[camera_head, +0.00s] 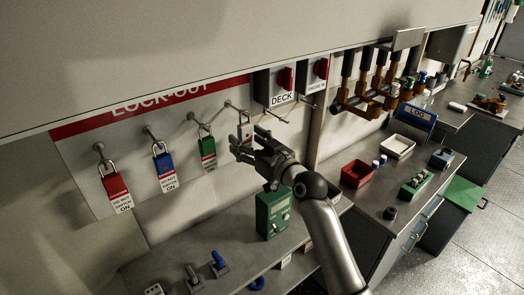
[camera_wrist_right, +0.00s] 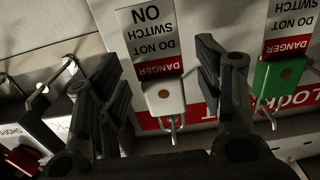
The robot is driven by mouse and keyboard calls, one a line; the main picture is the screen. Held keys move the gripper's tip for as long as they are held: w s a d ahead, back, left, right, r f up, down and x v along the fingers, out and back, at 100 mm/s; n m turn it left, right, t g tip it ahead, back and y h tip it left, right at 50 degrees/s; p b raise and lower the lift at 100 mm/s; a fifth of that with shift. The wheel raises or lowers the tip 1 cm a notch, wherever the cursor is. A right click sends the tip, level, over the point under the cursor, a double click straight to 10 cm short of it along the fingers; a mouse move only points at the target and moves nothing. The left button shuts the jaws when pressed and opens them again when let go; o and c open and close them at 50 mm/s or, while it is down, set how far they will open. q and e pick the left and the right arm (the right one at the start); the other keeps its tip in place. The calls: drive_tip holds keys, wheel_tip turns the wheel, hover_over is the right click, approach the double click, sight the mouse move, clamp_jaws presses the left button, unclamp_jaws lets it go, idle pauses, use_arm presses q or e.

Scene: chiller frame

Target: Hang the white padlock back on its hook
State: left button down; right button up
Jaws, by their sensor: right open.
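The white padlock (camera_head: 245,131) with its danger tag is at the right end of the lock-out board's padlock row. It also shows upside down in the right wrist view (camera_wrist_right: 163,97), where its shackle points down at a metal hook. It seems to hang from that hook (camera_head: 231,104), but the exact seating is too small to tell. My right gripper (camera_head: 246,141) is open, its fingers on either side of the padlock and tag, with visible gaps in the wrist view. My left gripper is out of view.
Red (camera_head: 116,186), blue (camera_head: 165,168) and green (camera_head: 208,149) padlocks hang left of it; the green one is close to my right gripper. Switch boxes (camera_head: 275,88) are mounted to the right. A green device (camera_head: 273,213) stands on the bench below.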

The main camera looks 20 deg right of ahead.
drive_tip(key=v, duration=1.1)
drive_tip(key=s+a+f+g+h, duration=0.1)
drive_tip(key=s+f+g, duration=0.2)
drive_tip(key=s+f, duration=0.3)
drive_tip(key=s+a+f+g+h, duration=0.15)
drive_tip(key=s+f, duration=0.25)
drive_tip(key=f, duration=0.5)
drive_tip(key=s+d+f+m+g+h, duration=0.1)
drive_tip(key=s+d+f+g, duration=0.2)
drive_tip(key=s, duration=0.4)
drive_tip(key=s+f+m+g+h, duration=0.1)
drive_tip(key=s+f+g+h, duration=0.15)
drive_tip(key=s+f, duration=0.4)
drive_tip(key=s+d+f+g+h, duration=0.1)
drive_tip(key=s+d+f+g, duration=0.15)
drive_tip(key=s, duration=0.55)
wheel_tip(320, 180, down, 27)
drive_tip(key=s+g+b, duration=0.1)
drive_tip(key=s+g, duration=0.1)
drive_tip(key=s+d+f+g+b, duration=0.1)
drive_tip(key=s+d+f, duration=0.1)
drive_tip(key=s+f, duration=1.4)
drive_tip(key=shift+s+d+f, duration=0.2)
drive_tip(key=shift+f, duration=0.5)
